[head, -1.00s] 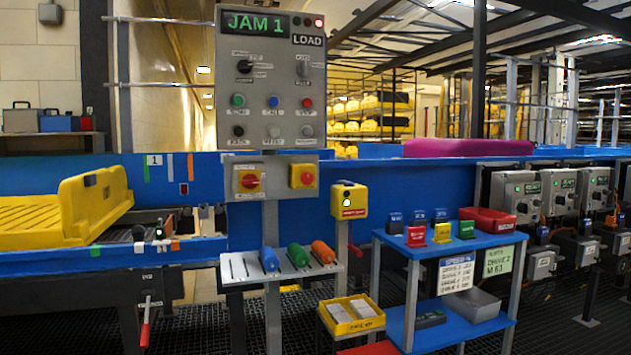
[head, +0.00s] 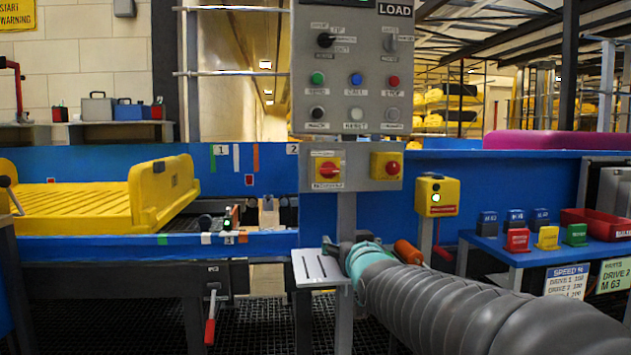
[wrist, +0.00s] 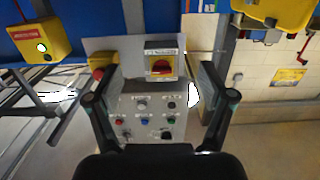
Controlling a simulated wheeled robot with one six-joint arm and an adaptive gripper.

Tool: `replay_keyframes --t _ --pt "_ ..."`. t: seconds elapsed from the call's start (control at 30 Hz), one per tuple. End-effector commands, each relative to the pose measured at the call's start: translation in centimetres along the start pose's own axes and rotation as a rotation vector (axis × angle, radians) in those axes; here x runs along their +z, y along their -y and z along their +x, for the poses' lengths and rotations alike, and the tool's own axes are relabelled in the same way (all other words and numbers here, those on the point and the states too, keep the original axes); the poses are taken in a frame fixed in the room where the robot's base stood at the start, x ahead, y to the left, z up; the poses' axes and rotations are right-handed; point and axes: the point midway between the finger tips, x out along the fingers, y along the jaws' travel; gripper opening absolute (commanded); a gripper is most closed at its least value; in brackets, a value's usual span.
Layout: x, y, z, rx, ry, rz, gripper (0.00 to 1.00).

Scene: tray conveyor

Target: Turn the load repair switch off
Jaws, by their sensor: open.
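A rotary switch (head: 327,170) with a red handle on a yellow plate sits on the small grey plate below the LOAD panel (head: 352,85). Its handle looks roughly level; its label is too small to read, so I cannot confirm it is the load repair switch. My gripper (head: 345,252) is low in front of the post, below the switch, its fingers hardly distinguishable there. In the wrist view, which is upside down, my gripper (wrist: 160,97) is open and empty. The switch (wrist: 161,67) shows beyond and between its fingers, apart from them.
A red mushroom button (head: 387,167) on a yellow box is just right of the switch. A tool shelf (head: 318,266) lies below, partly hidden by my arm. A yellow lamp box (head: 437,194) and a blue table (head: 535,250) stand right. A yellow tray (head: 90,200) is left.

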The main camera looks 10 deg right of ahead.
Motion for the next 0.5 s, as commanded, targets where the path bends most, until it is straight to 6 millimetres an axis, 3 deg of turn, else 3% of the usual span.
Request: replay_keyframes --t 0.03,0.2,0.5 --pt "-0.8 0.0 2.0 0.001 -0.071 0.001 0.81" --pt "-4.4 0.1 6.0 0.001 -0.300 0.002 0.81" --pt "-6.9 0.2 8.1 -0.001 -0.457 0.001 0.81"
